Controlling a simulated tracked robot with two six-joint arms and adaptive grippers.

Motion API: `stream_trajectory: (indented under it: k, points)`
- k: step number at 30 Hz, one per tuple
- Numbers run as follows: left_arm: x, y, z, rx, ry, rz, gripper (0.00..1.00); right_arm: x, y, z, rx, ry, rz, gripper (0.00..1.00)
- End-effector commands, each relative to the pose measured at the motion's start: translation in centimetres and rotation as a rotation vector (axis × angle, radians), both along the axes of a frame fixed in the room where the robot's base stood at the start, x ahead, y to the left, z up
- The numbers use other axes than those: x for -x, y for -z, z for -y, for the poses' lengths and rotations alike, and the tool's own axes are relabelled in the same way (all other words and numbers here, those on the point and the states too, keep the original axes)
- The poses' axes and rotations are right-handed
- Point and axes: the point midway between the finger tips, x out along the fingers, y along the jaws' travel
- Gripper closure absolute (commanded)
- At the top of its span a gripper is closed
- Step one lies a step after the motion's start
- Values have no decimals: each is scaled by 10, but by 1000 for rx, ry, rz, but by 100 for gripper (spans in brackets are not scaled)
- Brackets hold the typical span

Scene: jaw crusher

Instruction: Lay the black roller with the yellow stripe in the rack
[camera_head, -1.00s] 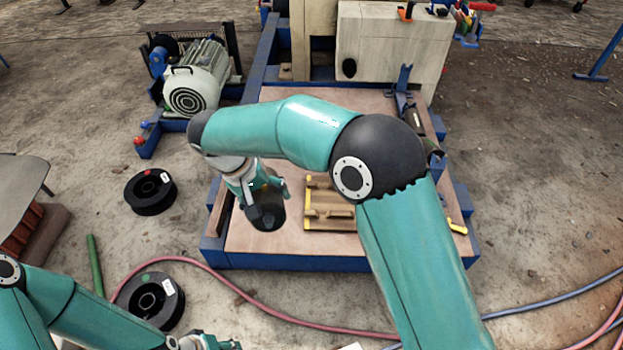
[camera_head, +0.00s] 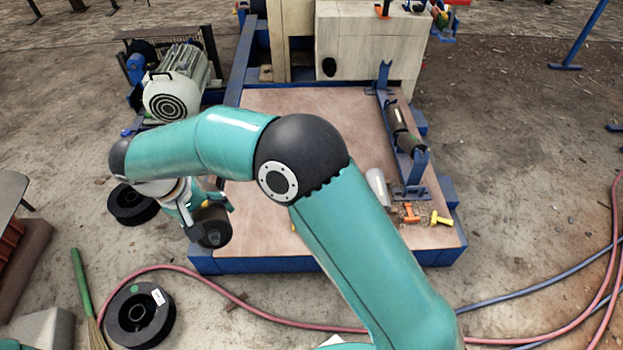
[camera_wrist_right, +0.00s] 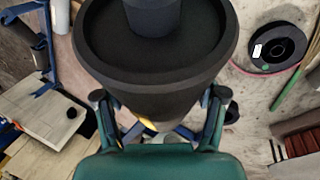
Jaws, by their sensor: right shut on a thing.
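My right gripper (camera_head: 206,207) is shut on a black roller (camera_head: 212,233) and holds it in the air in front of the platform's left front part. In the right wrist view, the roller's broad round end (camera_wrist_right: 150,50) fills the top middle, between the gripper's fingers (camera_wrist_right: 160,112). A small bit of yellow shows under it; most of its side is hidden. The blue rack (camera_head: 417,168) stands at the platform's right side, with upright brackets at both ends. A dark roller (camera_head: 398,122) lies along it. My left gripper is out of view.
The platform (camera_head: 320,115) is mostly bare; my right arm hides its middle. A pale cylinder (camera_head: 378,186), an orange piece (camera_head: 410,212) and a yellow piece (camera_head: 441,218) are near the rack's front end. Black spools (camera_head: 140,314) and a red hose (camera_head: 235,297) lie on the floor.

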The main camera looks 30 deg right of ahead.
Motion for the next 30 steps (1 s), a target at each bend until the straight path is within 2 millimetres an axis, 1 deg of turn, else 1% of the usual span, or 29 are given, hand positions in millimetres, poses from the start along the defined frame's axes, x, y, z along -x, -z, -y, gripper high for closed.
stream_trajectory:
  k: [2,5,8,11,12,14,15,17,18,20,21,23,24,26,27,30]
  points:
    - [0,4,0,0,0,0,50,-2,5,3,-8,6,6,99]
    - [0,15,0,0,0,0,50,-7,23,9,-34,19,21,99]
    - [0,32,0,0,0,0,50,-17,52,19,-83,39,48,99]
    - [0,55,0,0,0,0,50,-34,89,35,-158,70,95,99]
    - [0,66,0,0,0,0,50,-43,104,44,-195,85,120,99]
    - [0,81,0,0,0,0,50,-58,128,60,-252,111,161,99]
    - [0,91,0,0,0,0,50,-68,142,72,-291,130,190,99]
    - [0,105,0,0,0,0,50,-83,161,93,-349,161,236,99]
    - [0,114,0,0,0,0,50,-93,173,108,-384,182,268,99]
    - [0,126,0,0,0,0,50,-107,189,131,-433,217,315,99]
    - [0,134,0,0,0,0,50,-115,199,148,-462,241,345,99]
    - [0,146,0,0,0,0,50,-127,212,174,-503,282,393,99]
    - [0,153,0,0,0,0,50,-133,221,192,-525,307,424,99]
    - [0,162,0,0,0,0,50,-141,233,218,-555,348,470,99]
    - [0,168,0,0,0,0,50,-145,240,236,-572,376,498,99]
    - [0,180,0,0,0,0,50,-151,254,275,-603,435,562,99]
